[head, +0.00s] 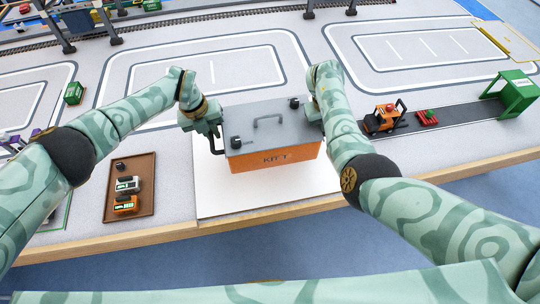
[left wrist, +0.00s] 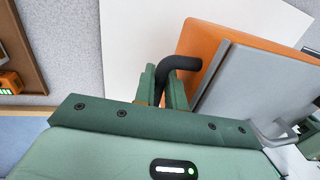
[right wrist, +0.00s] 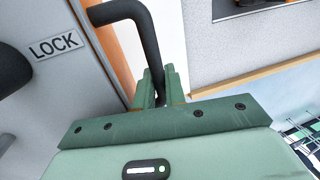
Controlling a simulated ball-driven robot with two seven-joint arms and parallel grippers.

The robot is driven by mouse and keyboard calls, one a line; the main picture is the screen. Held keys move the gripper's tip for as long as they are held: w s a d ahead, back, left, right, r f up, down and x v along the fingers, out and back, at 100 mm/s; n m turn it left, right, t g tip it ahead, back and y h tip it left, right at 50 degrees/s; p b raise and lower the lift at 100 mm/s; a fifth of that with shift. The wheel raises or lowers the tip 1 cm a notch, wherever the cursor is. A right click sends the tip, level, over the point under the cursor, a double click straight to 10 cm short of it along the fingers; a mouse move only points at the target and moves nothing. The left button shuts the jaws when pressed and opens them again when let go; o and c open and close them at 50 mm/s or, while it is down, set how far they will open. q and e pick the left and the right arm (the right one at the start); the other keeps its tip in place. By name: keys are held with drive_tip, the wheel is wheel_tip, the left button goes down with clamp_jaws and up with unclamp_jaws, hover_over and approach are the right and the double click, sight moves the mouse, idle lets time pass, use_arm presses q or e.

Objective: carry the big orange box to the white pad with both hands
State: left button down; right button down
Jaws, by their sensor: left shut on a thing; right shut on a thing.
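The big orange box (head: 276,157) has a grey lid with a handle and sits over the white pad (head: 225,199) near the table's front edge. The pad shows in front of the box and to its left. I cannot tell if the box touches the pad. My left gripper (head: 214,140) is shut on the box's black left handle (left wrist: 181,63), with the orange side (left wrist: 200,45) beside it. My right gripper (right wrist: 160,98) is shut on the black right handle (right wrist: 146,35). In the head view my right forearm mostly hides that gripper.
A brown tray (head: 146,168) with small devices lies left of the pad. An orange toy vehicle (head: 384,118) and a red item (head: 427,117) stand on a dark strip at the right, by a green gantry (head: 517,91). A small green container (head: 73,93) is at the left.

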drive_tip(key=shift+f, duration=0.1)
